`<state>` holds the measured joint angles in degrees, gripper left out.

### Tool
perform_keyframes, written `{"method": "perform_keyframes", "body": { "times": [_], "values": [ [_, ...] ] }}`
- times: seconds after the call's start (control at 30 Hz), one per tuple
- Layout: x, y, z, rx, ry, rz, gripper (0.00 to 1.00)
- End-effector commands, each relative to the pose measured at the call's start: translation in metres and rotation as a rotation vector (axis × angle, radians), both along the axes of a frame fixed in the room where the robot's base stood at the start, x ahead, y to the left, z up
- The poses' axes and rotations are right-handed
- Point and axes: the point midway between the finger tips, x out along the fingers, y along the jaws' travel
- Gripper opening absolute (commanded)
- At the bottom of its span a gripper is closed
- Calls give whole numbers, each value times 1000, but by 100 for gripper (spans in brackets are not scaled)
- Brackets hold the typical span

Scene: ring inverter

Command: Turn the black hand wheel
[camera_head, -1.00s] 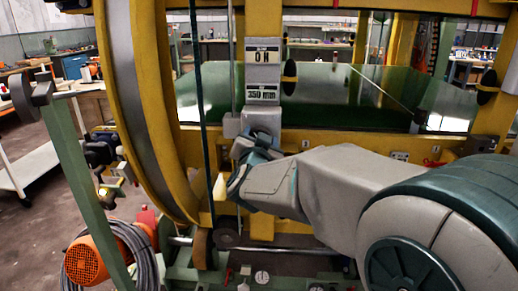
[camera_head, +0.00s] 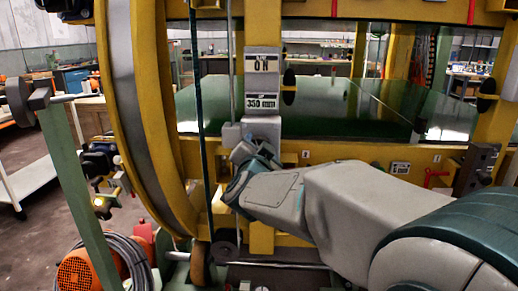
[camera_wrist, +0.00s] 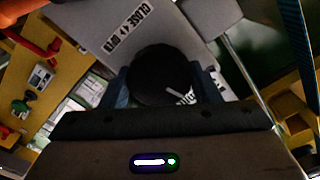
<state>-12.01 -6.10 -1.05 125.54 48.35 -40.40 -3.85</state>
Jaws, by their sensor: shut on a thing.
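The black hand wheel (camera_wrist: 160,76) shows in the wrist view as a round dark knob. It sits in front of a grey housing (camera_wrist: 150,32) with a label reading CLOSE and OPEN. My gripper (camera_wrist: 163,90) has one blue-grey finger on each side of the wheel and is shut on it. In the head view my gripper (camera_head: 254,152) is at the lower end of the grey sign column (camera_head: 262,70). The wheel is hidden there behind my wrist.
A large yellow ring (camera_head: 152,120) stands left of my arm. A yellow crossbeam (camera_head: 345,153) runs behind it. A dark control box (camera_head: 476,168) and a red handle (camera_head: 436,179) are at the right. An orange motor (camera_head: 76,273) is at the lower left.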

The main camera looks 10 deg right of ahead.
Motion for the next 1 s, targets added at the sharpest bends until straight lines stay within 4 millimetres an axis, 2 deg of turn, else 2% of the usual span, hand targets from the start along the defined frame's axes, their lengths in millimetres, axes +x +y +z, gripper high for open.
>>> {"method": "perform_keyframes", "body": {
  "times": [0.03, 0.1, 0.47, 0.63, 1.0],
  "values": [
    [0, 0, 0, 0, 1, 1, 64],
    [0, 0, 0, -1, 1, 1, 78],
    [-5, 2, 1, -1, 0, 1, 78],
    [-29, 10, 2, 0, 0, 2, 78],
    [-106, 35, 3, -1, 0, 2, 78]
  ]
}}
